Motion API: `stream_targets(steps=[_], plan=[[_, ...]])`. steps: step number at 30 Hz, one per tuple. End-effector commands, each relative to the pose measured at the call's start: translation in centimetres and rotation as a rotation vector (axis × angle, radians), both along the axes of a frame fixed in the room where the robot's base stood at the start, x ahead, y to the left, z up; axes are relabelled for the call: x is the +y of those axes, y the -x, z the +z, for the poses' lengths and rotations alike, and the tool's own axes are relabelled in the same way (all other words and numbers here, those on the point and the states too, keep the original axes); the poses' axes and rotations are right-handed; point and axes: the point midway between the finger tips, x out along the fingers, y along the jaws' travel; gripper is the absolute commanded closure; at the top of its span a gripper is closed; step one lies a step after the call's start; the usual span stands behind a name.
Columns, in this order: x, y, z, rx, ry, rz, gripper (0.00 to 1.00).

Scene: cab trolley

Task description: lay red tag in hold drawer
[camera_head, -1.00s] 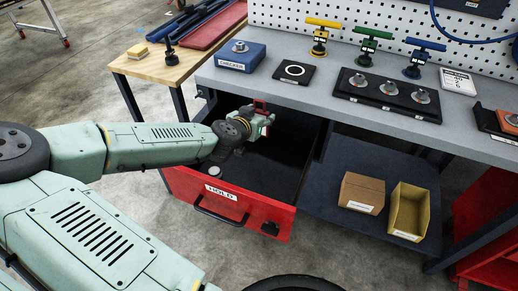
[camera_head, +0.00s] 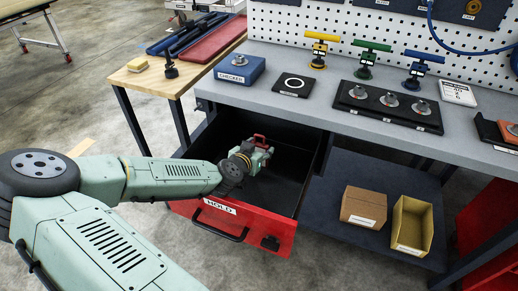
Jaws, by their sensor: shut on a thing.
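The hold drawer (camera_head: 274,236) is pulled open below the workbench, with a red front, a HOLD label and a black inside. My gripper (camera_head: 259,146) is over the drawer's opening, well behind its red front, and seems to be down inside it. It is shut on the red tag (camera_head: 259,138), of which only a small red part shows at the fingertips. The rest of the tag is hidden by the gripper. I cannot tell whether the tag touches the drawer floor.
The workbench top (camera_head: 325,112) overhangs the drawer's back. It carries a blue checker block (camera_head: 240,71), a black plate with a ring (camera_head: 295,85) and a black rack with several metal knobs (camera_head: 388,107). Two boxes (camera_head: 364,206) stand on the lower shelf at right.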

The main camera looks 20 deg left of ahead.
Motion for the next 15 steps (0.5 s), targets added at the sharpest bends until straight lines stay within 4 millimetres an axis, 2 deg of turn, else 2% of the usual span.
stream_targets(steps=[11, 12, 15], plan=[[-0.07, 0.05, -1.00, 0.002, 0.002, 0.000, 0.79], [-0.09, 0.08, -1.05, 0.002, 0.003, -0.001, 0.49], [-0.11, 0.12, -1.16, 0.004, 0.003, 0.000, 0.43]])
